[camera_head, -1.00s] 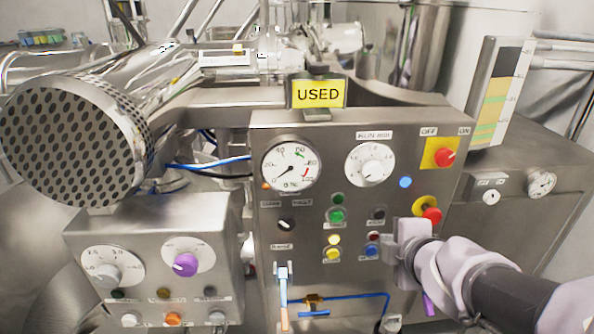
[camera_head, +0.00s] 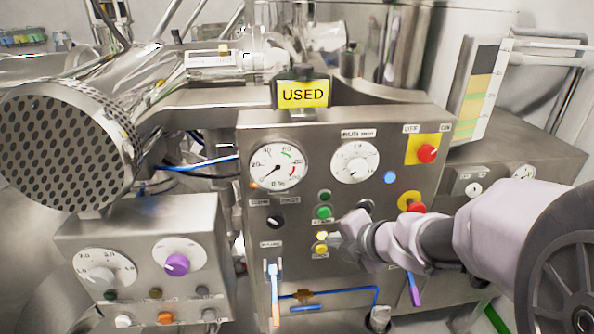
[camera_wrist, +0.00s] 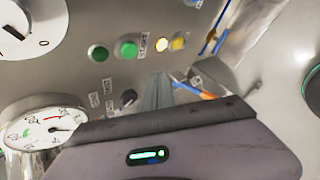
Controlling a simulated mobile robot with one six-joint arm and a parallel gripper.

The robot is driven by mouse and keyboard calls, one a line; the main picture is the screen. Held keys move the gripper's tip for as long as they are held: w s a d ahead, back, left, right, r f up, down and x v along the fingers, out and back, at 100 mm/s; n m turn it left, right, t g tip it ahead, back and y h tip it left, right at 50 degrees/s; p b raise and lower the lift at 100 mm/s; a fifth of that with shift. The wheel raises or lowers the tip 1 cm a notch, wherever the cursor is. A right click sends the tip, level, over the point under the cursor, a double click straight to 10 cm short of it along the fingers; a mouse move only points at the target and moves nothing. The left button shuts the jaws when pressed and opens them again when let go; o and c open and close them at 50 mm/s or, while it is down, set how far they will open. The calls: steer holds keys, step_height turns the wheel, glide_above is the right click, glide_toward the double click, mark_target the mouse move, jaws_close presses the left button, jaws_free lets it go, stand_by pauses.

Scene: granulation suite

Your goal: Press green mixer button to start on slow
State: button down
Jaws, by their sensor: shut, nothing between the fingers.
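The mixer control panel (camera_head: 400,165) carries two green round pieces, an upper one (camera_head: 325,196) and a larger lower green button (camera_head: 323,212). Both also show in the wrist view, the larger green button (camera_wrist: 127,48) beside a small label and the other green one (camera_wrist: 98,53) to its left. My gripper (camera_head: 336,237) is shut and empty, just below and right of the green button, close to the yellow buttons (camera_head: 321,236). In the wrist view my gripper's fingers (camera_wrist: 160,80) point at the panel below the green and yellow pieces. Contact cannot be told.
Above are a gauge (camera_head: 278,165), a dial (camera_head: 355,162) and a yellow USED sign (camera_head: 303,94). A red knob (camera_head: 427,153) on a yellow plate sits upper right. Blue tubing (camera_head: 350,292) runs below. A second control box (camera_head: 190,225) stands at left.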

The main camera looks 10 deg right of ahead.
glide_toward(318, 220)
steer(key=shift+w+a+f+p, duration=0.15)
steer(key=shift+w+a+f, duration=0.05)
steer(key=shift+f, duration=0.3)
steer(key=shift+w+a+f+p, duration=0.15)
steer(key=shift+w+a+f, duration=0.05)
steer(key=shift+f, duration=0.25)
steer(key=shift+w+a+f+p, duration=0.15)
steer(key=shift+w+f, duration=0.05)
steer(key=shift+f, duration=0.3)
stand_by(0.8)
steer(key=shift+w, duration=0.4)
steer(key=shift+w+p, duration=0.4)
stand_by(0.5)
steer(key=shift+s, duration=0.85)
steer(key=s, duration=0.5)
steer(key=shift+b, duration=0.4)
